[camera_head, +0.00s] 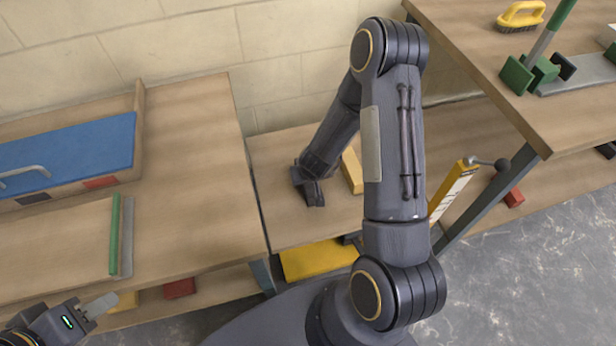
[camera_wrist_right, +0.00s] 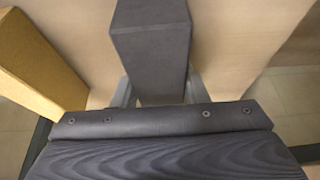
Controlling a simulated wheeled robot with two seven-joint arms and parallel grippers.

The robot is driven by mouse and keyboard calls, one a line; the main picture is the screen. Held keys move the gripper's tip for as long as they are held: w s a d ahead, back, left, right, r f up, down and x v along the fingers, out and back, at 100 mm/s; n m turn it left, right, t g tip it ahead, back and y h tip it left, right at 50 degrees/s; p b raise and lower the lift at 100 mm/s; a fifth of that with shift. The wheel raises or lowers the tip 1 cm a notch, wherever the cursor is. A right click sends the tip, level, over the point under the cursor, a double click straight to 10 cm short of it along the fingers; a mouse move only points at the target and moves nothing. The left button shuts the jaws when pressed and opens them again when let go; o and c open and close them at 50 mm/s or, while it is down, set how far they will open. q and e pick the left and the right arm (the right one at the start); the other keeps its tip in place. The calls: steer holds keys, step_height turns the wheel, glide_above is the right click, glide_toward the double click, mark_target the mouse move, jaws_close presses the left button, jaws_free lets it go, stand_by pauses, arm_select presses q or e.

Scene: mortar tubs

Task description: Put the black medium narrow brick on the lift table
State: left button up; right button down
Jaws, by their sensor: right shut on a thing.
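The black brick (camera_wrist_right: 150,40) is between the fingers of my right gripper (camera_wrist_right: 158,92) in the right wrist view, over a wooden top. My right gripper is shut on it. In the head view my right gripper (camera_head: 308,190) is low over the wooden top of the lift table (camera_head: 280,165), left of a yellow brick (camera_head: 351,170). The dark gripper and brick merge there, and I cannot tell whether the brick touches the top. My left gripper (camera_head: 98,306) is at the lower left, apart from the bricks; its finger gap does not show clearly.
The yellow brick (camera_wrist_right: 35,70) stands close beside my right gripper. A left bench (camera_head: 195,150) holds a blue lid (camera_head: 70,145). A higher right bench (camera_head: 460,35) carries a yellow brush (camera_head: 520,16) and green-handled tools. A yellow lever post (camera_head: 452,190) stands at the lift table's right.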

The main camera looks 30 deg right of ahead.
steer(key=shift+f, duration=0.3)
steer(key=c, duration=0.8)
jaws_free()
steer(key=shift+o, duration=0.2)
steer(key=p+v, duration=0.2)
steer(key=v, duration=0.6)
steer(key=shift+p, duration=0.3)
